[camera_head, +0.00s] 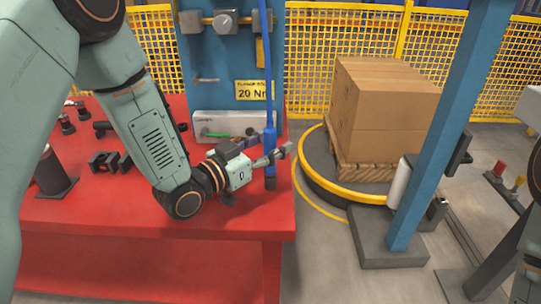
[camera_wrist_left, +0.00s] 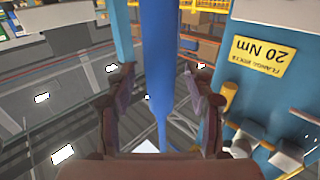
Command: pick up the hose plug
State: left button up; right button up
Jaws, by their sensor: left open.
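A blue hose (camera_head: 269,80) hangs straight down in front of the blue post, and the dark hose plug (camera_head: 270,183) is at its lower end, just above the red table's right end. My left gripper (camera_head: 281,154) is open and level with the lower hose, a little above the plug. In the left wrist view the blue hose (camera_wrist_left: 158,55) runs between the two spread fingers (camera_wrist_left: 163,82), with gaps visible on both sides. The plug itself cannot be made out there. My right gripper is not in view.
The red table (camera_head: 150,225) holds dark parts at the left and a pale tray (camera_head: 225,124) by the post. A "20 Nm" sign (camera_head: 254,91) is on the post. Cardboard boxes (camera_head: 385,110) stand on a pallet at the right, behind a blue column (camera_head: 440,140).

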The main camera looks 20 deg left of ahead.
pick_arm(q)
jog(key=shift+s+a, duration=0.1)
jog(key=shift+a, duration=0.05)
jog(key=c, duration=0.8)
grip_shut()
